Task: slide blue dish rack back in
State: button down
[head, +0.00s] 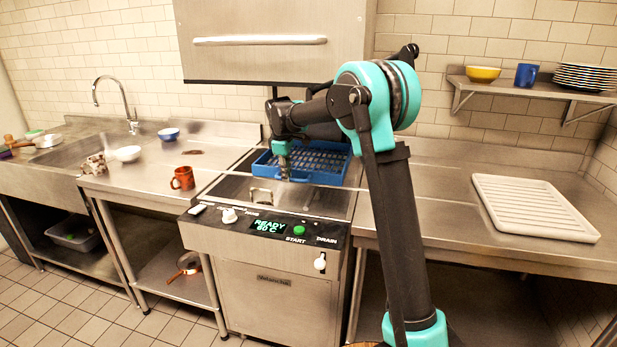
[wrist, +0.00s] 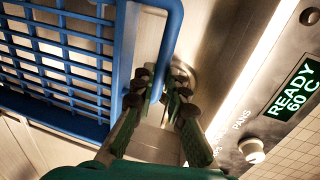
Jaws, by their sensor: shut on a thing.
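The blue dish rack (head: 320,158) sits in the dishwasher under the raised steel hood (head: 275,42), behind the front panel. In the wrist view its blue grid (wrist: 60,60) fills the left side, and a blue loop handle (wrist: 172,40) sticks out from its edge. The far side of the rack is partly hidden by my arm.
The dishwasher front panel (head: 268,228) reads READY 60 C. A red mug (head: 182,178) stands on the counter to the left. A white ribbed drainboard (head: 535,207) lies on the right counter. A wall shelf (head: 500,84) holds a yellow bowl, a blue mug and plates.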

aim_at(277, 176)
jog(key=shift+w+a, duration=0.3)
jog(key=shift+a, duration=0.7)
jog(key=shift+w+a, duration=0.25)
jog(key=shift+a, duration=0.75)
jog(key=c, duration=1.5)
grip_release()
jog(key=shift+c, duration=0.2)
jog(key=shift+d, duration=0.1)
jog(key=s+d, duration=0.2)
jog(key=d, duration=0.7)
jog(key=s+d, duration=0.3)
jog(key=d, duration=0.7)
jog(key=s+d, duration=0.3)
jog(key=d, duration=0.7)
jog(key=shift+s, duration=0.15)
